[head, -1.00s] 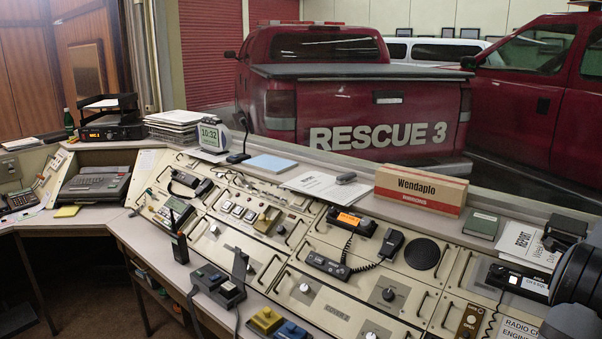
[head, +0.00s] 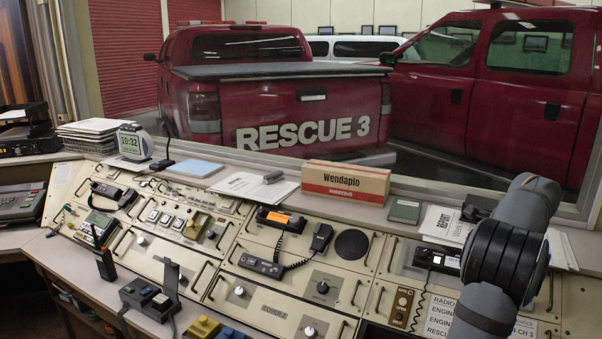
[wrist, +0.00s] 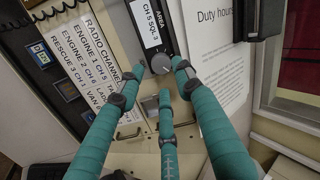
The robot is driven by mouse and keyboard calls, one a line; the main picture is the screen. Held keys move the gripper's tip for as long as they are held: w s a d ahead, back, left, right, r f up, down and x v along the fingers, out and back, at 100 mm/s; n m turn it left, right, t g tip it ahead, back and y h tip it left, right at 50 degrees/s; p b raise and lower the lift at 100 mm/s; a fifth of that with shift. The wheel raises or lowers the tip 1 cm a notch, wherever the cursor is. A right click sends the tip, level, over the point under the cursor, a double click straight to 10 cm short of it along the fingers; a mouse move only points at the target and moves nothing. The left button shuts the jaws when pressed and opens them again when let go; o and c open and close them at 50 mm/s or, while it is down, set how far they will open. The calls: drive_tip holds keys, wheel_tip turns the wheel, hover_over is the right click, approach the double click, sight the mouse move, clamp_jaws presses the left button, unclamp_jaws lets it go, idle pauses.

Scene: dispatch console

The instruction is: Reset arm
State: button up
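My gripper (wrist: 160,80) shows in the wrist view as teal fingers with dark joints. I cannot tell whether any finger touches the panel. In the head view my grey arm with a black ribbed joint stands at the right, over the right part of the console (head: 262,308). The gripper itself does not show there.
In the head view, a handset (head: 321,237), a walkie-talkie (head: 104,262) and a Wendaplo box (head: 346,181) are on the console.

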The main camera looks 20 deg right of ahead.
drive_tip(key=x, duration=0.5)
drive_tip(key=shift+w+d+f, duration=0.1)
drive_tip(key=shift+f, duration=0.1)
drive_tip(key=shift+r+n+p, duration=0.25)
drive_tip(key=shift+n+p, duration=0.25)
drive_tip(key=shift+n, duration=0.3)
drive_tip(key=n, duration=0.1)
drive_tip(key=n+p, duration=0.1)
drive_tip(key=n, duration=0.1)
drive_tip(key=shift+s+r, duration=0.2)
drive_tip(key=n+p, duration=0.4)
drive_tip(key=n, duration=0.2)
drive_tip(key=shift+r+n+y+p, duration=0.15)
drive_tip(key=shift+n+y+p, duration=0.15)
drive_tip(key=shift+p, duration=0.05)
drive_tip(key=n+g+p, duration=0.1)
drive_tip(key=n+p, duration=0.4)
drive_tip(key=n, duration=0.1)
drive_tip(key=shift+w, duration=0.1)
drive_tip(key=n+p, duration=0.3)
drive_tip(key=shift+d+f+n+p, duration=0.1)
drive_tip(key=shift+f+n+p, duration=0.2)
drive_tip(key=shift+n+p, duration=0.35)
